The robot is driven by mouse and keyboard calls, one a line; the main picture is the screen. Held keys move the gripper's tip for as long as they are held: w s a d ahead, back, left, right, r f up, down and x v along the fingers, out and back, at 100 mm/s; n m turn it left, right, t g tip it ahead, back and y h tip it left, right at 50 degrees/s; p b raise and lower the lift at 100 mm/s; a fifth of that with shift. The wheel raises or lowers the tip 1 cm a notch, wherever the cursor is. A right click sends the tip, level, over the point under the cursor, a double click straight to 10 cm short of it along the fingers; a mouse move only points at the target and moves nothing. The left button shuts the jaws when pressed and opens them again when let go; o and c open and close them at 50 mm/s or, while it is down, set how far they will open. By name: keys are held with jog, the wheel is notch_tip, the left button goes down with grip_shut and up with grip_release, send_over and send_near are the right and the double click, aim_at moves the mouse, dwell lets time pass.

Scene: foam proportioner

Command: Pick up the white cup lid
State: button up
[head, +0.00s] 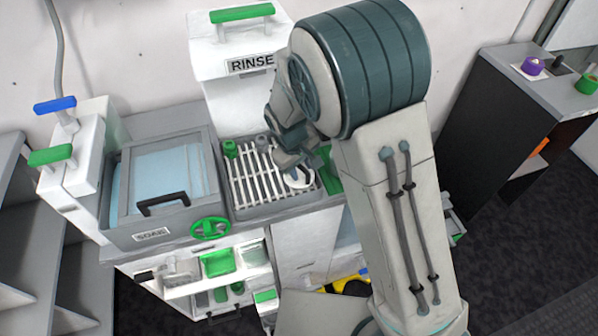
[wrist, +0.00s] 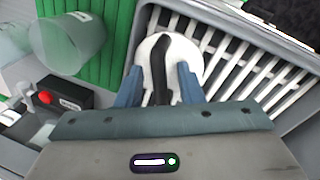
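The white cup lid (head: 298,180) is a round white disc with a black raised handle. It lies on the white slatted rack (head: 248,188) under RINSE. In the wrist view the lid (wrist: 187,52) is just ahead of my gripper (wrist: 160,68). The two blue fingers are apart, one on each side of the black handle, with visible gaps between. They overlap the lid's near edge in the picture; I cannot tell whether they touch it. In the head view my gripper (head: 298,165) is above the lid, partly hidden by my arm.
A clear cup (wrist: 72,42) stands on a green ribbed surface (wrist: 112,22) at the left of the wrist view. A green item (head: 230,149) and a grey one (head: 261,142) stand at the rack's back. The SOAK basin (head: 165,178) is left of the rack.

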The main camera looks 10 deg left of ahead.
jog(key=shift+c, duration=0.3)
grip_shut()
jog(key=shift+r, duration=0.1)
